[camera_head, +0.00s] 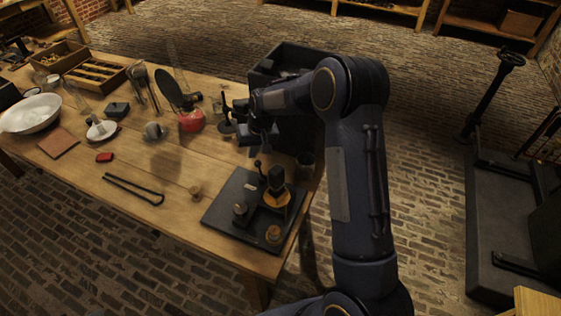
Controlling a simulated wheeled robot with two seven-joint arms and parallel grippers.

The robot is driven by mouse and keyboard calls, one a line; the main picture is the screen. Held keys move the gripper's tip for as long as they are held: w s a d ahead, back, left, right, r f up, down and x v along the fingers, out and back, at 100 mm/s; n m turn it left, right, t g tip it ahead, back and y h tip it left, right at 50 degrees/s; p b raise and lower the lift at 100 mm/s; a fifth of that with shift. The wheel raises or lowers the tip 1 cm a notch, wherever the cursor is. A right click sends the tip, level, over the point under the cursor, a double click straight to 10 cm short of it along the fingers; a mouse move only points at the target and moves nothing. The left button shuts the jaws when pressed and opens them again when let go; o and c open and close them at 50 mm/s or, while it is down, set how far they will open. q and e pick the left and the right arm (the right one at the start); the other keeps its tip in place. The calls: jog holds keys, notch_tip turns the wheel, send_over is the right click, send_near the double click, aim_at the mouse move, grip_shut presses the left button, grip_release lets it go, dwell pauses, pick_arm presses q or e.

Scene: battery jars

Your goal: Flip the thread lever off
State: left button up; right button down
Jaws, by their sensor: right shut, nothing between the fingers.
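A black baseboard (222,209) lies at the near right corner of the wooden table. It carries a brass-and-black device (276,190) and several short dark round posts. A thin upright lever with a small ball tip (259,166) stands at the device's back left; I take it to be the thread lever, but its exact setting is too small to tell. My right gripper (265,148) is shut and empty, pointing down just above and behind this lever. I cannot tell whether it touches it. My left gripper is not in view.
A large dark box (287,54) stands behind my right arm, partly hidden. A red flask (191,121), a white bowl (31,114) and trays (95,75) stand farther left.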

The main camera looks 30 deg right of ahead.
jog(key=shift+r, duration=0.1)
dwell(0.8)
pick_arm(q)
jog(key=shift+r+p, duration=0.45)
pick_arm(e)
jog(key=shift+r, duration=0.7)
